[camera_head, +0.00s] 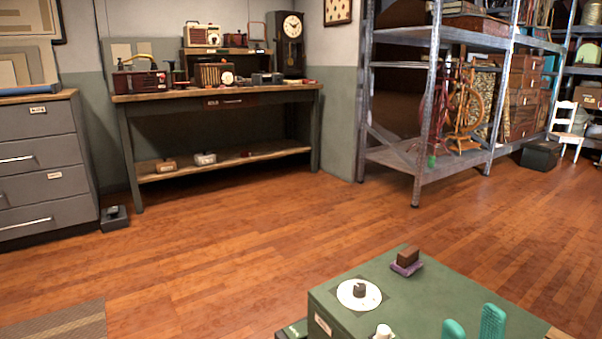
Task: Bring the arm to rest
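My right gripper (473,323) shows at the bottom edge as two teal fingers pointing up, with a gap between them and nothing visible in it. Its body and arm are below the picture. The fingers show in front of the green-topped bench (430,295); I cannot tell how far above its top they are. My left gripper and arm are not in view.
The bench bears a white disc (345,297) with a dark knob, a brown block (408,255) on a purple base, and a white knob (383,331). Wooden floor (230,240) is clear beyond. A workbench (220,95), grey drawers (40,155) and metal shelving (400,170) stand behind.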

